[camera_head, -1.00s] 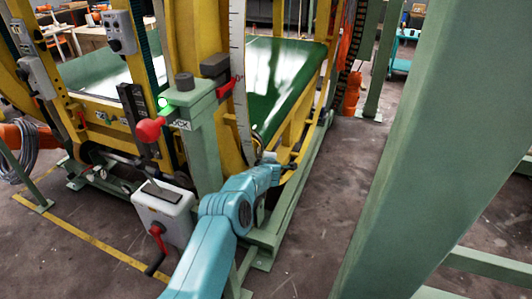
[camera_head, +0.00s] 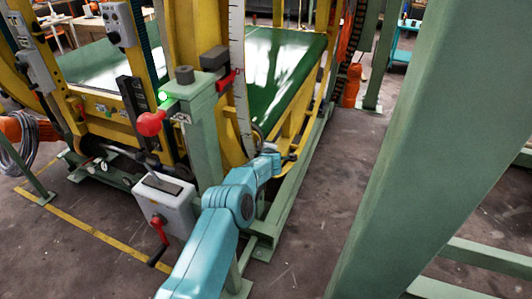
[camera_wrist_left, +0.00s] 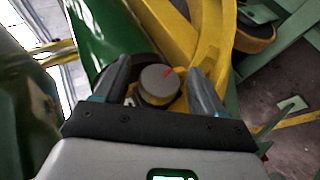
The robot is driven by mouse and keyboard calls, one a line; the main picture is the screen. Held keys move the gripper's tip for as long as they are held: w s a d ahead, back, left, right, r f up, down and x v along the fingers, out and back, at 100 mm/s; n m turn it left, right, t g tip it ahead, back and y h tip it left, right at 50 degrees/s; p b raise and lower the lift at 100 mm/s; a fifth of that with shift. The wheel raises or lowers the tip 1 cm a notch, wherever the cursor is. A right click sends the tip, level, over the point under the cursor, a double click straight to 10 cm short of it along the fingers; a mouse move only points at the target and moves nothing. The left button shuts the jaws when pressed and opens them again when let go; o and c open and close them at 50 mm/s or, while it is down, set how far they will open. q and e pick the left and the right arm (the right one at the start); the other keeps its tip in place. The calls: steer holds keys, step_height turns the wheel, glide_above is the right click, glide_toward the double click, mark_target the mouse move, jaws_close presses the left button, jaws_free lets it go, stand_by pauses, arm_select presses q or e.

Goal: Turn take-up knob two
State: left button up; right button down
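A round grey knob (camera_wrist_left: 158,84) with a red pointer mark shows in the left wrist view, on a yellow mount. I cannot tell whether it is take-up knob two; no label is legible. My left gripper (camera_wrist_left: 158,62) is open, with one finger on each side of the knob and visible gaps between. In the head view, my teal left arm reaches from the bottom to the yellow frame's lower right, where my left gripper (camera_head: 271,150) is small and partly hidden. The knob cannot be made out there. My right gripper is not in view.
A green post (camera_head: 205,135) with a red ball lever (camera_head: 150,123) and a grey crank box (camera_head: 166,203) stand left of my arm. A green belt (camera_head: 285,75) lies behind. A wide green beam (camera_head: 425,130) fills the right. Bare floor lies between.

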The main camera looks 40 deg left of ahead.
arm_select(q)
steer(key=shift+r, duration=0.1)
steer(key=shift+s+d+r+p, duration=0.3)
steer(key=shift+s+d+r, duration=0.05)
steer(key=shift+s+r, duration=0.1)
steer(key=v, duration=1.4)
steer(key=shift+s+d+b, duration=0.3)
steer(key=shift+b, duration=0.15)
step_height(320, 180, down, 8)
steer(key=s+n+t+y+b, duration=0.25)
steer(key=t+b, duration=0.25)
steer(key=b, duration=1.4)
steer(key=shift+m+y, duration=0.25)
steer(key=shift+m, duration=0.1)
steer(key=x, duration=1.6)
steer(key=shift+w+r, duration=0.15)
steer(key=shift+w, duration=0.1)
